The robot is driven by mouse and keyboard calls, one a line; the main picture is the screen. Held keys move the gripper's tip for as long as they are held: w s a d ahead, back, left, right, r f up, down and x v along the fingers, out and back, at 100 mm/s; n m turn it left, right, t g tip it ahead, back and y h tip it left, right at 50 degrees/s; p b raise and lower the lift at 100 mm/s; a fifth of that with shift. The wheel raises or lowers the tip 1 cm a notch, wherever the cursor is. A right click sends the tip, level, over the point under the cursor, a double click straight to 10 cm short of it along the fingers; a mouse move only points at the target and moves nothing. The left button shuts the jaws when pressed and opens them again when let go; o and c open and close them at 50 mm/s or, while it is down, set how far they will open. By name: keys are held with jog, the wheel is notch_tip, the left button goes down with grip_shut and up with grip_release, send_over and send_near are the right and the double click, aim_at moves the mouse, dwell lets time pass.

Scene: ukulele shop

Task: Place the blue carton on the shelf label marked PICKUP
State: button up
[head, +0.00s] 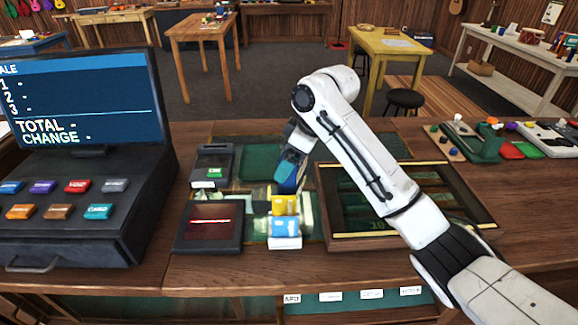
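A blue carton (285,226) with white at its lower part stands on the counter, right of the red-lit scanner. A yellow block-like thing (285,205) shows directly behind or above it; I cannot tell which. My gripper (284,190) hangs from my white arm just behind these, by a dark blue part of the wrist. Its fingertips are mostly hidden, so I cannot tell whether it is open or touching anything. Several small white shelf labels (330,296) run along the counter's front edge; their print is too small to read, so PICKUP cannot be picked out.
A cash register (75,190) fills the left. The scanner (209,226) and a card terminal (211,168) stand beside the carton. A framed dark display case (400,205) lies under my arm. Small colourful items and tools (485,140) lie on the right. Tables and a stool stand beyond.

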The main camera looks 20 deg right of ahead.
jog(key=shift+f, duration=1.3)
jog(key=shift+f, duration=0.1)
jog(key=o, duration=0.8)
jog(key=shift+c, duration=0.2)
